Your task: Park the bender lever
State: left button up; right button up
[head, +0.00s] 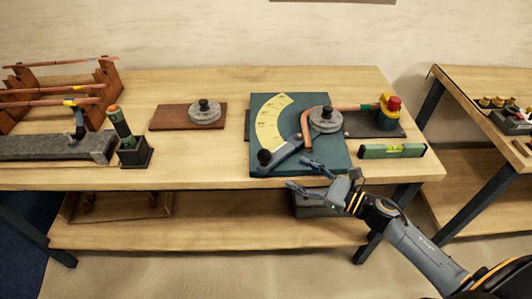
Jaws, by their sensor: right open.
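The bender is a dark teal plate (335,163) with a yellow angle scale (268,132) and a grey round former (326,119). Its grey lever (286,150) points toward the lower left and ends in a black knob (264,157). A copper tube (305,128) is bent around the former, with its straight end running right to a yellow and red clamp (389,108). My right gripper (302,174) is open and empty at the plate's front edge, to the right of the knob and apart from it. My left gripper is not in view.
A brown board (174,117) with a grey knobbed disc (205,112) lies left of the bender. A green level (393,151) lies at the right. A green torch (120,127) stands in a dark holder. A wooden rack (106,80) holds copper tubes.

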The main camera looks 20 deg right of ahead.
aim_at(264, 156)
jog(key=p+x, duration=0.3)
jog(key=x, duration=0.8)
jog(key=shift+w+r+p, duration=0.1)
jog(key=shift+p, duration=0.2)
jog(key=shift+w+a, duration=0.35)
grip_shut()
